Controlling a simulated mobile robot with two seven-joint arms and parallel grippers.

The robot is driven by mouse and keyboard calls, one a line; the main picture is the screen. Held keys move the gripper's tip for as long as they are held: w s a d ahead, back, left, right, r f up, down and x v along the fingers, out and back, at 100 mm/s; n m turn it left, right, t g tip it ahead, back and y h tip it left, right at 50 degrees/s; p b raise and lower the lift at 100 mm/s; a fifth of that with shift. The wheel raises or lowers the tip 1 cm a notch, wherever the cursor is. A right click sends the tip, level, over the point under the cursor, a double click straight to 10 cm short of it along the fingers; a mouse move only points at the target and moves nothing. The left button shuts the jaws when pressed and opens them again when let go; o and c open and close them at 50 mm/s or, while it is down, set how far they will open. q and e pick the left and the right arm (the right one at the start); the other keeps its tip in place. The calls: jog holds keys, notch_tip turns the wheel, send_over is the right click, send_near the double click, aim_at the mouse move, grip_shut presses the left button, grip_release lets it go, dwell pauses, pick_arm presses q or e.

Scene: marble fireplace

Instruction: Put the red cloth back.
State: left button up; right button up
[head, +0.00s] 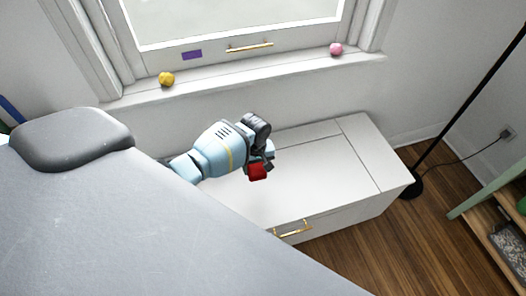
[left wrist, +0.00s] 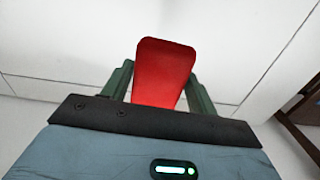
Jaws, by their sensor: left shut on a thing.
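The red cloth (head: 258,171) is in my left gripper (head: 262,162), over the white cabinet top in the head view. In the left wrist view the red cloth (left wrist: 164,72) looks like a stiff red block and stands between the two green fingers of the left gripper (left wrist: 162,85), which is shut on it. White panels lie behind it; I cannot tell how far above the surface it is. My right gripper is not in view.
The low white cabinet (head: 335,170) has a brass handle (head: 293,229) and a mostly bare top. A yellow object (head: 167,79) and a pink object (head: 336,49) sit on the window sill (head: 250,72). A black pole on a round base (head: 411,186) stands at right.

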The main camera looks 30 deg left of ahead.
pick_arm(q)
jog(key=w+d+r+m, duration=0.15)
jog(key=d+r, duration=0.25)
jog(key=r, duration=0.6)
jog(key=d+r+m, duration=0.3)
jog(key=r, duration=0.7)
jog(key=s+d+r+m, duration=0.1)
jog(key=s+r, duration=0.3)
jog(key=s, duration=0.4)
jog(key=s+d+r+m, duration=0.1)
jog(key=s+r+m, duration=0.2)
jog(key=s+r, duration=0.2)
jog(key=s, duration=0.3)
jog(key=shift+r+m, duration=0.15)
jog(key=shift+m, duration=0.2)
